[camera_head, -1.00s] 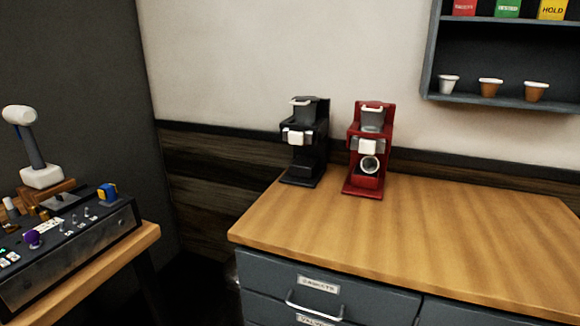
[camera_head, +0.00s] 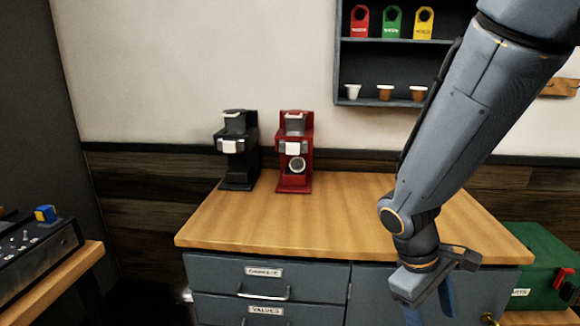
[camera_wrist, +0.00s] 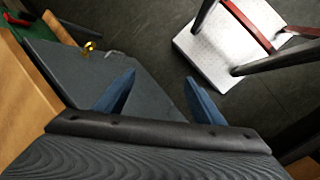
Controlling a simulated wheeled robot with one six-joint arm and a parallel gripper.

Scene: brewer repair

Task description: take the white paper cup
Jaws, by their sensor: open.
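The white paper cup (camera_head: 353,91) stands upright on the lower shelf of the wall cabinet in the head view, left of two brown cups (camera_head: 385,92) (camera_head: 418,93). My gripper (camera_head: 430,308) is in front of the wooden counter's front edge, pointing down, well below and to the right of the white cup. In the wrist view its two blue fingers (camera_wrist: 160,97) are spread apart with nothing between them. The cup does not show in the wrist view.
A black brewer (camera_head: 237,150) and a red brewer (camera_head: 295,152) stand at the back left of the counter (camera_head: 340,215). Red, green and yellow tags (camera_head: 392,23) are on the shelf above the cups. A green box (camera_head: 540,262) is at the right. The counter's middle is clear.

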